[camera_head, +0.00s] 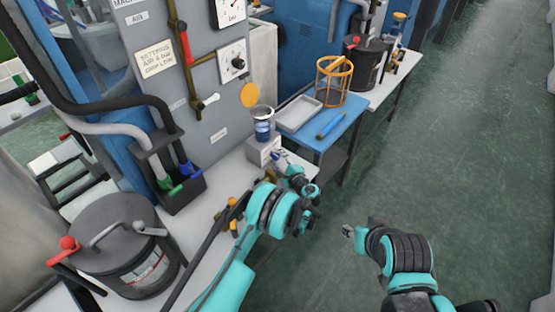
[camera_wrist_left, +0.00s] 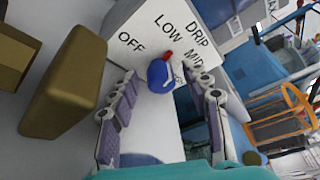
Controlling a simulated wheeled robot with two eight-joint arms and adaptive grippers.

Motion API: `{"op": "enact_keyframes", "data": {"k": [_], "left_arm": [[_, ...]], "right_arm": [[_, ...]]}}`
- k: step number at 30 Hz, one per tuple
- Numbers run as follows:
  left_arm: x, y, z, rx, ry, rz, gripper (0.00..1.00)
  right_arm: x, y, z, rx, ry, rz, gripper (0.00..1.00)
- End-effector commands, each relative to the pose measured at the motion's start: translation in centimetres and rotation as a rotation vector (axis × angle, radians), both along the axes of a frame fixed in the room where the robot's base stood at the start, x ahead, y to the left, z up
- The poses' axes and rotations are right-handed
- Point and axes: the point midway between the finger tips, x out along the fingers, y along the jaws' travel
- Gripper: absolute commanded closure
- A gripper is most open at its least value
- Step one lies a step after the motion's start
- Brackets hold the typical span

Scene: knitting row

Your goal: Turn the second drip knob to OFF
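The drip knob (camera_wrist_left: 161,75) is blue with a red pointer, on the front of a white box (camera_head: 262,150) that carries a jar of blue liquid (camera_head: 262,128). In the left wrist view the box face (camera_wrist_left: 150,32) reads OFF, LOW, MID and DRIP. The red pointer is on the side of LOW and MID, away from OFF; its exact mark is unclear. My left gripper (camera_head: 280,157) is at the box front. Its fingers (camera_wrist_left: 163,82) are open, one on each side of the knob, and contact is unclear. My right gripper (camera_head: 349,231) hangs over the floor, apart from the table.
Dark lidded cans (camera_head: 118,240) stand on the benches. A brown block (camera_wrist_left: 63,85) is close to the left wrist. The right floor is clear.

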Motion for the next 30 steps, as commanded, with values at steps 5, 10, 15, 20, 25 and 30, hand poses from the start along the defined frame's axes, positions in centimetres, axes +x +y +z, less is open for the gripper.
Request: {"op": "enact_keyframes", "data": {"k": [5, 10, 15, 20, 25, 30], "left_arm": [[-0.1, -0.1, 0.0, 0.0, 0.0, -0.001, 0.52], [-1.3, -1.0, 0.3, 0.0, 0.001, -0.003, 0.52], [-4.3, -2.9, 0.9, -0.001, 0.0, -0.004, 0.52], [-7.1, -4.7, 1.4, -0.001, 0.0, -0.004, 0.52], [-9.2, -5.9, 1.8, 0.0, 0.001, -0.002, 0.52], [-10.0, -6.3, 1.9, 0.0, 0.0, 0.0, 0.52]], "right_arm": [[0.0, 0.0, 0.0, 0.0, 0.0, 0.0, 0.6], [0.0, 0.0, 0.0, 0.0, 0.0, 0.0, 0.6], [0.0, 0.0, 0.0, 0.0, 0.0, 0.0, 0.6], [0.0, 0.0, 0.0, 0.0, 0.0, 0.0, 0.6], [0.0, 0.0, 0.0, 0.0, 0.0, 0.0, 0.6], [0.0, 0.0, 0.0, 0.0, 0.0, 0.0, 0.6]]}}
